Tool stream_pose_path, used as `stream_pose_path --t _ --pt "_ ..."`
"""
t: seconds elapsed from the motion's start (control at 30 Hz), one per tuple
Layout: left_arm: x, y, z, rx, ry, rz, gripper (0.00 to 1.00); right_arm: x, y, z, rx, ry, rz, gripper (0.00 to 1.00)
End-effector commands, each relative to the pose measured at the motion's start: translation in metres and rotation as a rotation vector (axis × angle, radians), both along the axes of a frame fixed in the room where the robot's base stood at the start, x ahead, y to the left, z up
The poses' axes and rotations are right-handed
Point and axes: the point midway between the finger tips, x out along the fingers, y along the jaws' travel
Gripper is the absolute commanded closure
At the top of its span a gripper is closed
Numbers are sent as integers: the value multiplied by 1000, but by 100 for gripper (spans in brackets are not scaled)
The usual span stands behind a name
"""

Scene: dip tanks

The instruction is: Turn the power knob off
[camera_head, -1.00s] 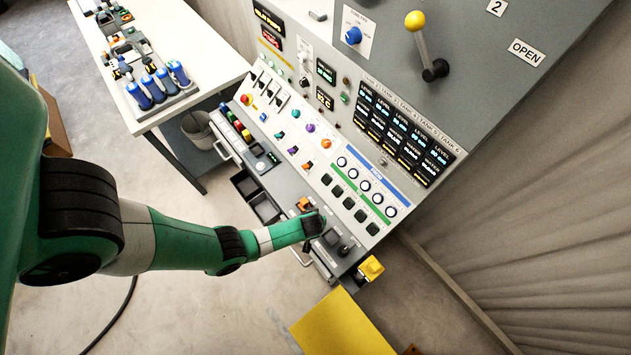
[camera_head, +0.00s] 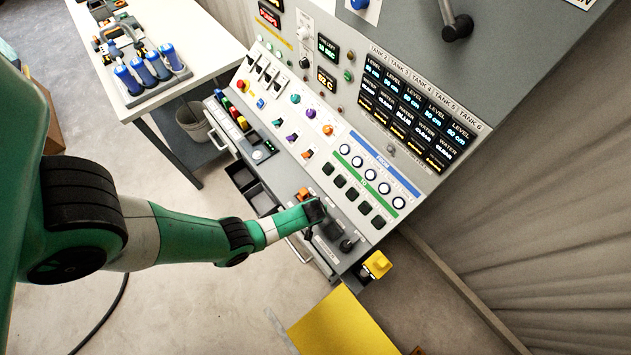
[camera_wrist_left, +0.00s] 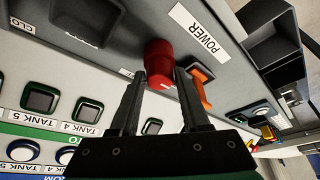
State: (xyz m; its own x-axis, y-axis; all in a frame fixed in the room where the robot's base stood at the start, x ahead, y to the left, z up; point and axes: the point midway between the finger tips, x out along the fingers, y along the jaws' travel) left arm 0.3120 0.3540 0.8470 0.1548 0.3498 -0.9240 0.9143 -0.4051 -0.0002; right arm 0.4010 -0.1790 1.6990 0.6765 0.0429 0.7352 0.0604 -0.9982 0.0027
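The red power knob (camera_wrist_left: 158,62) stands on the grey panel beside the POWER label (camera_wrist_left: 195,28) in the left wrist view. My left gripper (camera_wrist_left: 160,76) is open, its two dark fingers pointing at the knob. The fingertips lie on either side of the knob's near end; I cannot tell whether they touch it. In the head view my left gripper (camera_head: 315,210) is over the sloped console's front ledge, and the knob is hidden there. My right gripper is not in view.
An orange switch (camera_wrist_left: 201,85) sits close beside the right finger; it also shows in the head view (camera_head: 303,194). A black lever (camera_head: 349,243) and a yellow part (camera_head: 377,264) are to the right of the gripper. Square green-rimmed buttons (camera_wrist_left: 40,97) are close by.

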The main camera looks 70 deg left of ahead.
Motion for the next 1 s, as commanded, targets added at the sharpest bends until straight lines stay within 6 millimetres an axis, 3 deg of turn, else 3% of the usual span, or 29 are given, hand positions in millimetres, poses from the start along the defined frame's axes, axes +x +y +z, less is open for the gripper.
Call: stream_pose_path --t 0.03,0.23,0.67,1.0 --pt "0 0 0 0 0 0 65 0 0 0 0 0 0 50" --pt "0 0 0 0 0 0 100 0 0 0 0 0 0 50" --pt "0 0 1 0 -1 -48 100 0 0 2 0 0 0 50" --pt "-2 1 1 0 -1 -268 100 0 0 9 0 0 0 50"
